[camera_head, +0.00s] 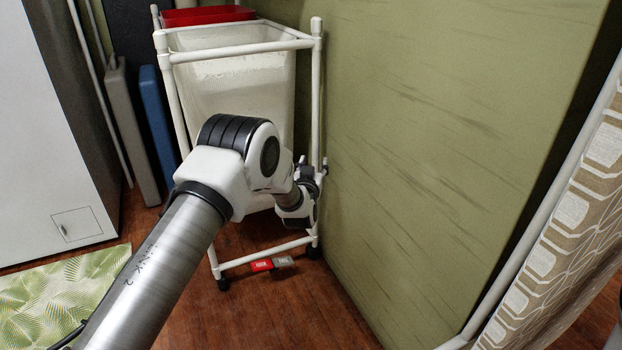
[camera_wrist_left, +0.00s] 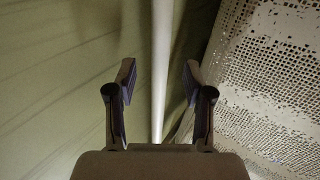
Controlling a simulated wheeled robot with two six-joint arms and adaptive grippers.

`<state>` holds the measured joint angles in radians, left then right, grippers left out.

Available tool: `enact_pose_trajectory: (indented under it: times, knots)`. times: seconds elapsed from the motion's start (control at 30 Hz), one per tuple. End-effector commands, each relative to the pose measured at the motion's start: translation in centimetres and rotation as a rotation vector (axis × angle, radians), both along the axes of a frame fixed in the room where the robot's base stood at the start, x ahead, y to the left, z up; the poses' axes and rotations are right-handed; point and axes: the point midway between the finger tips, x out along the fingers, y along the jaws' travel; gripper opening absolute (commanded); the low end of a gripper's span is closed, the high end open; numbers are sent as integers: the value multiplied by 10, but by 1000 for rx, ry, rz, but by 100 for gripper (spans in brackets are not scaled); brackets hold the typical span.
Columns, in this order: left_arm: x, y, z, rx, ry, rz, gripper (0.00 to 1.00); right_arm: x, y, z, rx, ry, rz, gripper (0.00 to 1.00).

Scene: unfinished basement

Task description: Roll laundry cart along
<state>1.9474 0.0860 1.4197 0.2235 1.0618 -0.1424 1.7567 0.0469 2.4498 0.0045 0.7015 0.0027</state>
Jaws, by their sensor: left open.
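The laundry cart (camera_head: 236,46) has a white tube frame around a pale perforated bag or basket, and stands against the green wall. My left arm reaches across it from the lower left. My left gripper (camera_head: 318,168) is at the cart's near right upright, partly hidden behind my wrist. In the left wrist view my left gripper (camera_wrist_left: 158,85) is open, with the white upright (camera_wrist_left: 161,60) running between its fingers. A gap shows on both sides of the tube. The perforated side of the cart (camera_wrist_left: 265,80) fills the right of that view. My right gripper is not in view.
The green wall (camera_head: 440,130) is close on the cart's right. A white cabinet (camera_head: 55,130) and a leafy mat (camera_head: 60,300) are at left. A red and grey item (camera_head: 272,264) lies by the cart's lower bar. Patterned fabric (camera_head: 560,240) hangs at right. Wood floor (camera_head: 285,315) lies in front.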

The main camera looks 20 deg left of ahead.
Motion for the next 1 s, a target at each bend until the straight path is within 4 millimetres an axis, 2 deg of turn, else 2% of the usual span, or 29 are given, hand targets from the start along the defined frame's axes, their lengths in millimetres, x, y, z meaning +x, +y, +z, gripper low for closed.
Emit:
enact_pose_trajectory:
  times: [0.03,0.2,0.5,0.53,0.6,0.67,1.0]
  knots:
    - [7,3,-5,0,-3,1,52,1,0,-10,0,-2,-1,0]
    - [24,8,-2,0,0,1,52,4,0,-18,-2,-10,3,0]
    - [28,8,0,0,0,1,52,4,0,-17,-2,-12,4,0]
    - [27,8,0,0,0,0,45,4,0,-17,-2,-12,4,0]
    - [27,8,0,0,0,0,20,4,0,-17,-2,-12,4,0]
    - [27,8,0,0,0,0,0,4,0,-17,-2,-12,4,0]
    - [27,8,0,0,1,0,0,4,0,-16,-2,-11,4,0]
